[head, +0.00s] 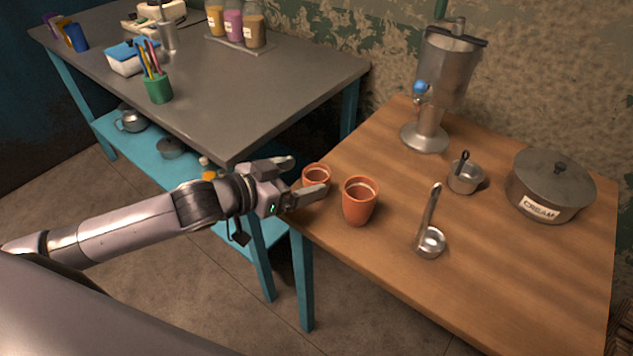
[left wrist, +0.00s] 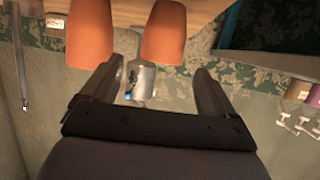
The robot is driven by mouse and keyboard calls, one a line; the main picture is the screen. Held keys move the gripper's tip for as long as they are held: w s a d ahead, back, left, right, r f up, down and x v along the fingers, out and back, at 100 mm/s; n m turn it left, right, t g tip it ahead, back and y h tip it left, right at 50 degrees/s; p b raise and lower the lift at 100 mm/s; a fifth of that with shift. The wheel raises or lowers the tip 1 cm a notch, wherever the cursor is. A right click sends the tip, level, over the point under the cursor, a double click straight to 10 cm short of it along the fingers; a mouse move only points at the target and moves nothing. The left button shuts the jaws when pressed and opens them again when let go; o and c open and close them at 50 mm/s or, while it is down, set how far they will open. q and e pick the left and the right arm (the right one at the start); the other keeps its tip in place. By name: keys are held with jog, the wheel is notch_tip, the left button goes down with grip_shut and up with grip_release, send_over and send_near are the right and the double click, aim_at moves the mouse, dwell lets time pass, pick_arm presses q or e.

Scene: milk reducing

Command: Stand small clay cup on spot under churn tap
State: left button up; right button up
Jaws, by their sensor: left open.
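The small clay cup (head: 316,174) stands upright near the left edge of the wooden table, beside a larger clay cup (head: 360,202). My left gripper (head: 302,181) is open, its fingers pointing at the small cup, one on either side of its line. In the left wrist view, which is upside down, the small cup (left wrist: 164,30) lies ahead between the finger lines; contact is not visible. The metal churn (head: 446,70) stands at the back of the table, with a blue-handled tap (head: 420,90) above its round foot (head: 424,138). No marked spot can be made out.
A small pot (head: 466,177), a ladle (head: 431,241) and a lidded pot labelled CREAM (head: 550,186) stand right of the cups. The wooden tabletop (head: 385,145) is clear between the cups and churn. A grey workbench (head: 265,95) adjoins at left.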

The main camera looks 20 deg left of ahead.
aim_at(325, 171)
pick_arm(q)
jog(key=shift+x, duration=2.65)
jog(key=shift+f, duration=0.1)
jog(key=shift+s, duration=0.1)
jog(key=c, duration=1.2)
